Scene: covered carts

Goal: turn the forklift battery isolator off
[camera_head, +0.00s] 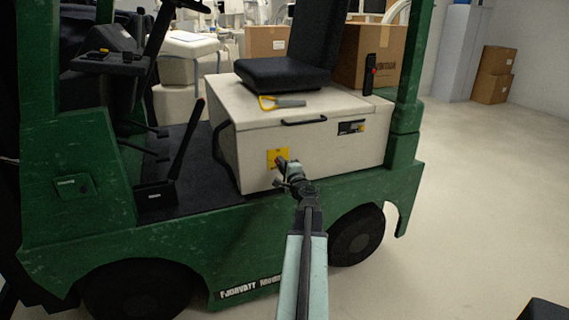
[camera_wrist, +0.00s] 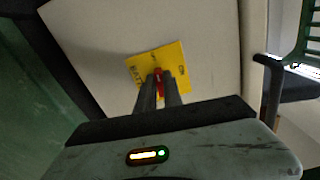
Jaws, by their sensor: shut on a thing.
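The forklift (camera_head: 75,205) is green, with a cream battery box (camera_head: 320,150) under its black seat (camera_head: 285,75). A yellow isolator plate (camera_head: 271,154) is on the side of the box; it also shows in the wrist view (camera_wrist: 142,62). A red isolator handle (camera_wrist: 158,82) stands at the plate's middle. My gripper (camera_head: 283,163) reaches the plate from the front. In the wrist view my gripper (camera_wrist: 160,86) has its two dark fingers shut on the red handle, one on each side. The fingers hide part of the handle, and its exact angle is hard to tell.
A yellow-and-grey object (camera_head: 283,102) lies on top of the box by the seat. A black lever (camera_head: 187,140) rises from the footwell left of the box.

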